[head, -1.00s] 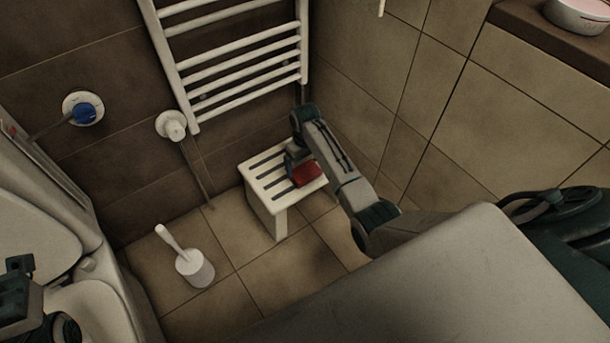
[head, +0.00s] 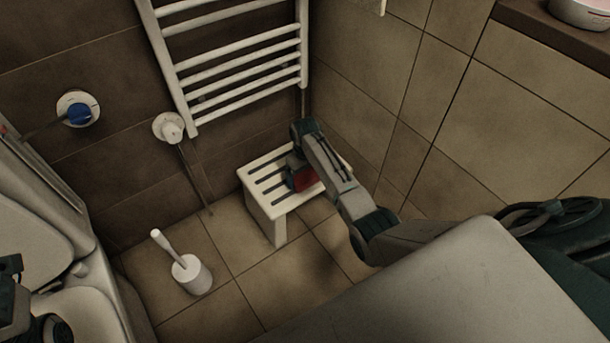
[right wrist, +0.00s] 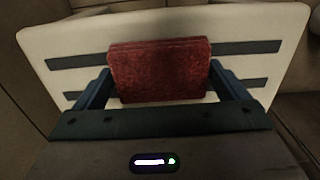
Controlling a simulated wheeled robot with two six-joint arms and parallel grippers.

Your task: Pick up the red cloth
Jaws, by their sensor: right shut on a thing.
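The red cloth (head: 304,181) is a folded block at the white slatted stool (head: 262,206) in the head view, partly hidden by my right arm. In the right wrist view the cloth (right wrist: 160,70) sits between the two fingers of my right gripper (right wrist: 160,88), with the stool's slatted top (right wrist: 70,40) behind it. The right gripper is shut on the cloth. I cannot tell whether the cloth is clear of the stool top. Part of my left arm shows at the left edge of the head view, but its fingertips cannot be made out.
A towel radiator (head: 235,65) hangs on the wall behind the stool. A toilet brush in a white holder (head: 191,275) stands on the floor left of the stool. A toilet (head: 85,300) is at the left. A bowl (head: 582,12) sits on a ledge at top right.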

